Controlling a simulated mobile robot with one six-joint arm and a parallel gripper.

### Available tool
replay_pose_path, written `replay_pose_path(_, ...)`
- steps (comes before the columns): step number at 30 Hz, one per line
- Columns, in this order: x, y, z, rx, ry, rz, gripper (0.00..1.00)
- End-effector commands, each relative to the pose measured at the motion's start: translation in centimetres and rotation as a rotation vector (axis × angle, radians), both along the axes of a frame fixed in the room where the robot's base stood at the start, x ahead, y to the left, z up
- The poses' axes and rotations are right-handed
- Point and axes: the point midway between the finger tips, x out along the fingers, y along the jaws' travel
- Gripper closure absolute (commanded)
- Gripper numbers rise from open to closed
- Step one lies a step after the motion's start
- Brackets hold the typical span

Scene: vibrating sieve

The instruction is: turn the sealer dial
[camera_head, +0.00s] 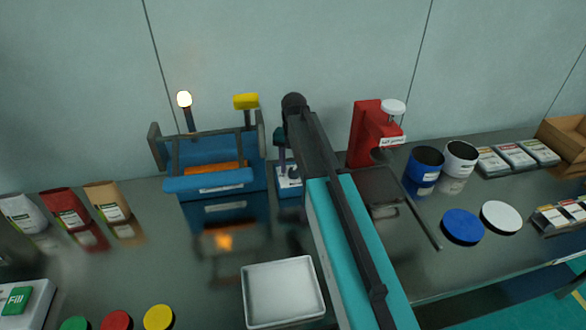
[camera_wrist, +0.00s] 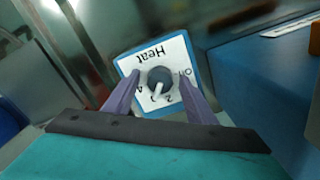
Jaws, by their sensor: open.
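The sealer dial (camera_wrist: 160,81) is a dark round knob with a light pointer, on a white plate labelled "Heat" (camera_wrist: 150,55) with a blue edge, seen upside down in the wrist view. My gripper (camera_wrist: 160,92) is open, its two purple fingers on either side of the dial. I cannot tell whether the fingers touch it. In the head view the white dial plate (camera_head: 289,182) shows beside the blue sealer (camera_head: 208,182), which has an orange bar inside. My arm hides part of the dial there, and the fingertips are hard to make out.
A lit lamp (camera_head: 184,99) and a yellow block (camera_head: 246,101) stand at the sealer. A red press (camera_head: 364,134) stands right of my arm, near blue (camera_head: 423,170) and white (camera_head: 460,158) jars. A white tray (camera_head: 284,291) lies in front. Pouches (camera_head: 66,207) stand at left.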

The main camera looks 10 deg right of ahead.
Motion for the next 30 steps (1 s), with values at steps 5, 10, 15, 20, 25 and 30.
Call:
replay_pose_path(5, 0.0, 0.0, 0.5, 0.000, 0.000, 0.000, 0.49)
replay_pose_path(10, 0.0, 0.0, 1.8, 0.000, 0.000, 0.000, 0.49)
replay_pose_path(15, 0.0, 0.0, 3.7, 0.000, 0.000, 0.000, 0.49)
replay_pose_path(20, 0.0, 0.0, 5.6, 0.000, -0.001, 0.000, 0.49)
replay_pose_path(25, 0.0, 0.0, 7.7, 0.000, 0.000, 0.000, 0.49)
replay_pose_path(30, 0.0, 0.0, 9.8, 0.000, 0.000, 0.000, 0.49)
